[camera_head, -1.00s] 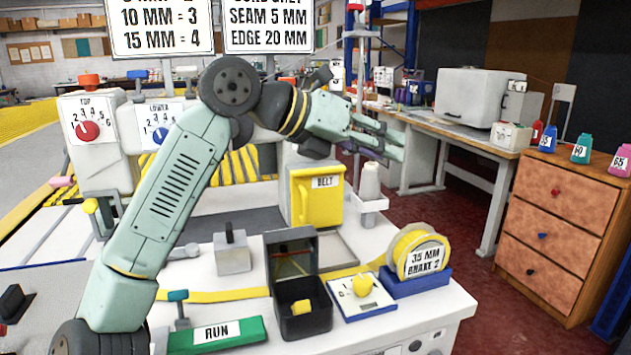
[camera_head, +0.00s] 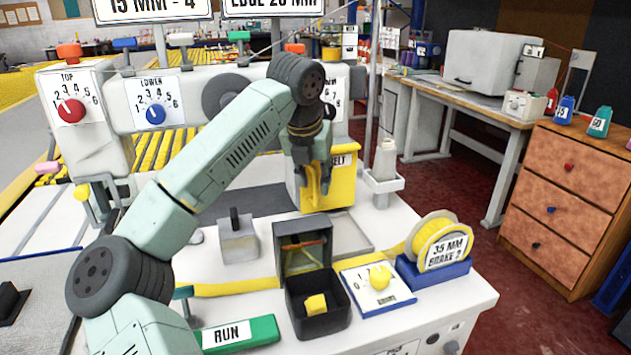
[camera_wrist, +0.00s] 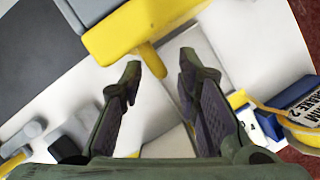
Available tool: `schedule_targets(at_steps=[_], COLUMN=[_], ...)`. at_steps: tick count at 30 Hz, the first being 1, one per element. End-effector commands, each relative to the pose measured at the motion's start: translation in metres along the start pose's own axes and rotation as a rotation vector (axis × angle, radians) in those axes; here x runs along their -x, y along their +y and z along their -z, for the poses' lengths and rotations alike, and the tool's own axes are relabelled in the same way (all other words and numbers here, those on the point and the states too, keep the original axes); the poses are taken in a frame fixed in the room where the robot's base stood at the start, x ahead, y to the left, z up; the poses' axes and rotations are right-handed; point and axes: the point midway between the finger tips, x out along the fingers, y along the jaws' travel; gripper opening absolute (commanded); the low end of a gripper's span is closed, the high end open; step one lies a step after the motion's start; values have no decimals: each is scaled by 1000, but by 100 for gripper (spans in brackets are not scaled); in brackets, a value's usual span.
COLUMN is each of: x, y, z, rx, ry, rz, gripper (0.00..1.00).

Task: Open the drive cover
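The drive cover (camera_head: 342,190) is a yellow box front with a BELT label, standing on the white machine table; it looks closed. In the wrist view the yellow cover (camera_wrist: 160,25) fills the top middle. Its yellow handle (camera_wrist: 150,58) sticks out towards the space between my fingertips. My gripper (camera_head: 318,192) points down in front of the cover and hides part of it, including the handle, in the head view. In the wrist view my gripper (camera_wrist: 160,72) is open, its fingers on either side of the handle's end with nothing held. Contact cannot be told.
An open black box (camera_head: 318,320) with a yellow piece stands in front, beside a dial plate (camera_head: 358,292) and a yellow tape roll (camera_head: 433,240). A grey block (camera_head: 238,245) stands left. A white spool (camera_head: 384,160) stands right of the cover.

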Motion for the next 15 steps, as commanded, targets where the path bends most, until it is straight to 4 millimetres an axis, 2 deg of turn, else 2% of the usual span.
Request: schedule_targets(at_steps=[6, 15], x=[-18, -20], y=[0, 0], z=[0, 0], rx=[0, -1], ry=[-1, -1], rz=[2, 1], gripper=[30, 29])
